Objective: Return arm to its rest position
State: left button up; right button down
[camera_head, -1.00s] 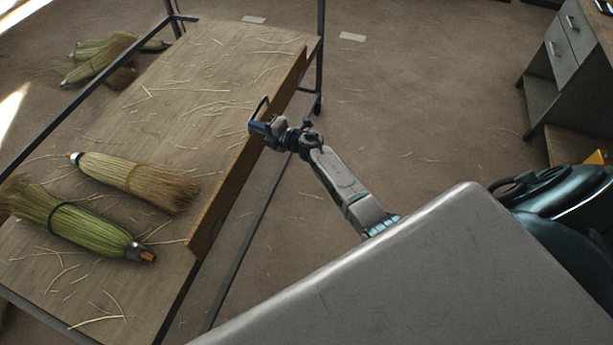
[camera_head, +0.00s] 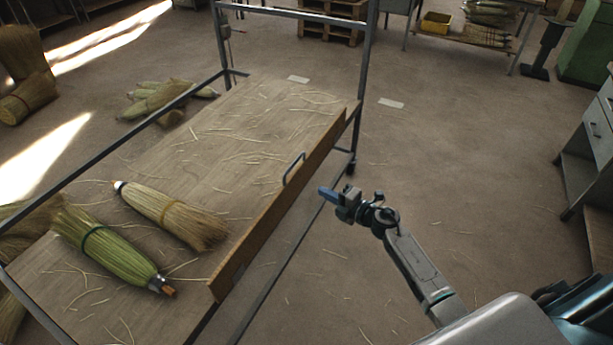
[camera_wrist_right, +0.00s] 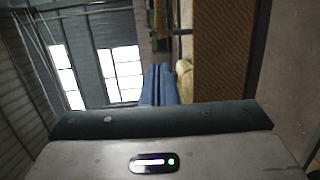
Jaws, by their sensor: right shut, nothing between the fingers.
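My right gripper (camera_head: 328,194) is shut and empty in the head view, with blue fingertips pointing left. It hangs in the air just to the right of the cart's wooden edge board, apart from the metal handle (camera_head: 293,169) on that board. In the right wrist view its blue fingers (camera_wrist_right: 160,86) are pressed together with nothing between them. My right arm reaches up from the lower right of the head view. My left gripper does not show.
A wooden cart top (camera_head: 235,140) with scattered straw carries a tan broom head (camera_head: 170,212) and a green broom head (camera_head: 108,248). More brooms (camera_head: 160,98) lie beyond its left side. A grey drawer cabinet (camera_head: 600,130) stands right. Open floor lies between.

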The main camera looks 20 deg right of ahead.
jog(key=s+d+f+m+g+h, duration=0.1)
jog(key=s+d+f+m+h, duration=0.15)
jog(key=s+f+m, duration=0.6)
jog(key=s+d+f+m+g+h, duration=0.1)
jog(key=s+f+m+g+h, duration=0.15)
jog(key=s+f, duration=0.7)
jog(key=s+d+f+m+g+h, duration=0.1)
jog(key=s+d+f+m+h, duration=0.25)
jog(key=f, duration=1.15)
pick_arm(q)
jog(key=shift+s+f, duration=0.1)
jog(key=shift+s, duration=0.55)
pick_arm(e)
jog(key=s+a+f+m+g, duration=0.2)
jog(key=s+f, duration=0.3)
jog(key=s, duration=0.6)
jog(key=s+a+f+m+g, duration=0.2)
jog(key=s+f+m+g, duration=0.2)
jog(key=s, duration=0.7)
jog(key=s+a+f+m+g, duration=0.2)
jog(key=s+f, duration=0.3)
jog(key=s, duration=0.6)
jog(key=shift+s+a+f+m+g, duration=0.15)
jog(key=shift+s+f+m+g, duration=0.1)
jog(key=shift+f+m+g, duration=0.25)
jog(key=shift+r+h, duration=0.1)
jog(key=shift+h, duration=0.15)
